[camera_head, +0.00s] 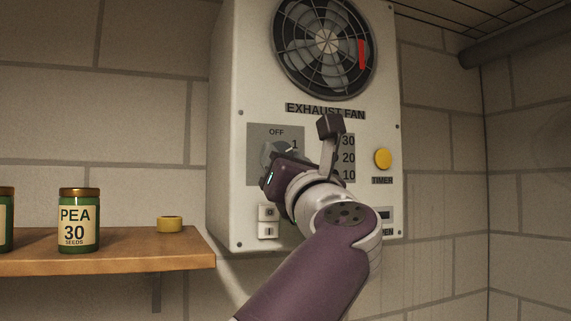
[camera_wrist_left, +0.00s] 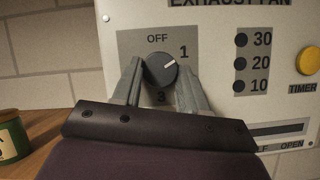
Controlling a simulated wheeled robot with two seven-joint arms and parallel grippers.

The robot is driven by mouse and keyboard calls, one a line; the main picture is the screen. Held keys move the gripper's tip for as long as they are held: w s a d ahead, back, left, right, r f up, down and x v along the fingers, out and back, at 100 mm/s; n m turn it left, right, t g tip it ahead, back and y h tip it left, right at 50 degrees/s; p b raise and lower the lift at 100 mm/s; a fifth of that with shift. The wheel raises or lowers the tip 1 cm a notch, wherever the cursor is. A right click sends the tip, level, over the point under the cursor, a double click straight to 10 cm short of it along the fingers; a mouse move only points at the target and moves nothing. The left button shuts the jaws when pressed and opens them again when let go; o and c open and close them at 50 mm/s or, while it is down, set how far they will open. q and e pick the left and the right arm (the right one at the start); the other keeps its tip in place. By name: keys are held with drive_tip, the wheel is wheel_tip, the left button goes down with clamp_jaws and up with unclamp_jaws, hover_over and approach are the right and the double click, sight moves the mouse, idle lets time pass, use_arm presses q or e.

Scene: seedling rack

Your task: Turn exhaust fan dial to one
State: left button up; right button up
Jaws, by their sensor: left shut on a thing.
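The exhaust fan dial (camera_wrist_left: 158,76) is a dark round knob on a grey plate (camera_wrist_left: 128,44) with OFF, 1 and 3 printed around it. Its white pointer mark is turned to the upper right, toward the 1. My left gripper (camera_head: 276,160) is at the dial, with one finger on each side of it, shut on it. In the head view the gripper and wrist hide most of the dial (camera_head: 283,148) and the lower labels. In the wrist view the 2 is hidden behind the right finger. My right gripper is in neither view.
The white control box (camera_head: 225,130) carries the fan (camera_head: 326,42) above, a column of 30, 20, 10 marks, and a yellow timer button (camera_head: 383,158). A wooden shelf (camera_head: 120,262) at left holds a PEA jar (camera_head: 78,222) and yellow tape (camera_head: 170,224).

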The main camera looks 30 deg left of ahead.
use_arm(q)
drive_tip(key=shift+s+r+m, duration=0.15)
drive_tip(key=shift+r+m, duration=0.05)
drive_tip(key=shift+m, duration=0.1)
drive_tip(key=o, duration=1.1)
drive_tip(key=shift+c, duration=0.2)
drive_tip(key=shift+f, duration=0.1)
drive_tip(key=b+v, duration=0.7)
drive_tip(key=v, duration=0.5)
drive_tip(key=shift+s+d, duration=0.2)
drive_tip(key=shift+s, duration=0.05)
drive_tip(key=shift+f, duration=0.1)
